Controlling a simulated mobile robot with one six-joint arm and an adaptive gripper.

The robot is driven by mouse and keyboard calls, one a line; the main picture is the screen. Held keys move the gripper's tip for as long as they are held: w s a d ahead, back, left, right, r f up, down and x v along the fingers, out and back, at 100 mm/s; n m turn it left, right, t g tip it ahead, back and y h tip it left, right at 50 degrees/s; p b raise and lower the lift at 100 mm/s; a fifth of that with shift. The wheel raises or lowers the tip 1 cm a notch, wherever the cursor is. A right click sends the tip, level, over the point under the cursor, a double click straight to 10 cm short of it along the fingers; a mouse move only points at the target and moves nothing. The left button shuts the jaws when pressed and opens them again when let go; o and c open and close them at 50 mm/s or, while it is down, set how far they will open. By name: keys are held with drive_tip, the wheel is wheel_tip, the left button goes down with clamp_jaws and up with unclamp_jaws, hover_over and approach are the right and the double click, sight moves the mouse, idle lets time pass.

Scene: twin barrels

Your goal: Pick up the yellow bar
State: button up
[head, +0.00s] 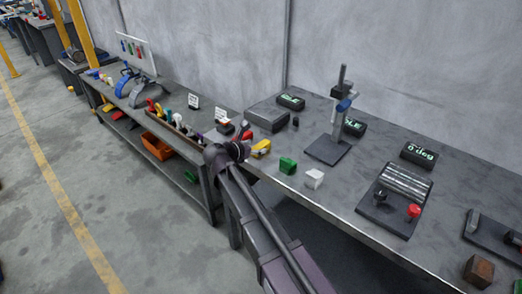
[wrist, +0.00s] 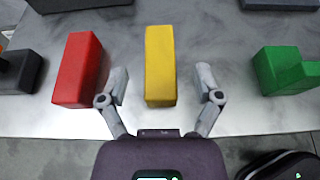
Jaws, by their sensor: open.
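The yellow bar (wrist: 160,65) lies on the grey metal workbench (wrist: 220,32) in the wrist view, pointing away from me. My gripper (wrist: 162,82) is open, with one finger on each side of the bar's near part and a gap on both sides. The left finger is close to the red block (wrist: 80,70). In the head view the yellow bar (head: 261,149) shows just right of my gripper (head: 240,146), whose fingers are hard to make out there.
A green block (wrist: 285,70) stands to the right, and a dark block (wrist: 20,72) to the left of the red one. In the head view a white block (head: 314,178) and a stand with a post (head: 328,150) are farther right. Bench surface between the yellow and green blocks is clear.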

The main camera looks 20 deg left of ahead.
sight(259, 146)
drive_tip(key=shift+b+x, duration=0.4)
drive_tip(key=shift+x, duration=1.15)
clamp_jaws()
